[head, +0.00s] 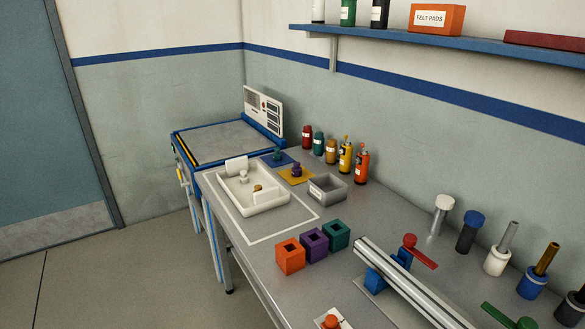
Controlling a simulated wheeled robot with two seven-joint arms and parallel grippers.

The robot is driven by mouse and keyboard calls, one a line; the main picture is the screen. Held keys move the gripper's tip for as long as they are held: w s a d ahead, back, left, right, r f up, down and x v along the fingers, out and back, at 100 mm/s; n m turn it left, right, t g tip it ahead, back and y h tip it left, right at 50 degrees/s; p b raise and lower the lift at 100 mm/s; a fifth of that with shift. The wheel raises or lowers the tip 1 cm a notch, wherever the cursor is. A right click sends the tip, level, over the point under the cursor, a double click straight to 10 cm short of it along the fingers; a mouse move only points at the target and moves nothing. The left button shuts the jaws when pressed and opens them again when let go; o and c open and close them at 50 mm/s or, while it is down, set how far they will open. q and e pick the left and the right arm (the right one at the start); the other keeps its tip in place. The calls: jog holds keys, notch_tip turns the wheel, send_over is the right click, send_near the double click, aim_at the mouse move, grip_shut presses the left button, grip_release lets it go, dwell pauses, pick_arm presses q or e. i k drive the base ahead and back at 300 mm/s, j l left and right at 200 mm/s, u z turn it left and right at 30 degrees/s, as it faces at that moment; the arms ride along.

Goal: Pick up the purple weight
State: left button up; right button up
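A small purple weight (297,170) with a knob-like top stands on a yellow mat (287,178) on the grey workbench, right of a white tray (260,208). It looks upright, and nothing touches it from above. A purple block (314,245) with a square hole in its top sits nearer, between an orange block (290,256) and a green block (336,235). Neither of my grippers is in view.
A teal weight (278,154) stands on a blue mat behind the yellow one. A grey bin (328,187) is close on the right, with several bottles and spray cans behind. A metal rail (412,285) crosses the near bench. A blue shelf (450,51) hangs above.

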aim_at(296, 171)
jog(key=i+j+z, duration=0.1)
jog(key=j, duration=0.25)
jog(key=i+j, duration=0.25)
jog(key=i+j+z, duration=0.15)
jog(key=j, duration=0.25)
jog(key=i+j+z, duration=0.1)
jog(key=j, duration=0.25)
jog(key=i, duration=0.05)
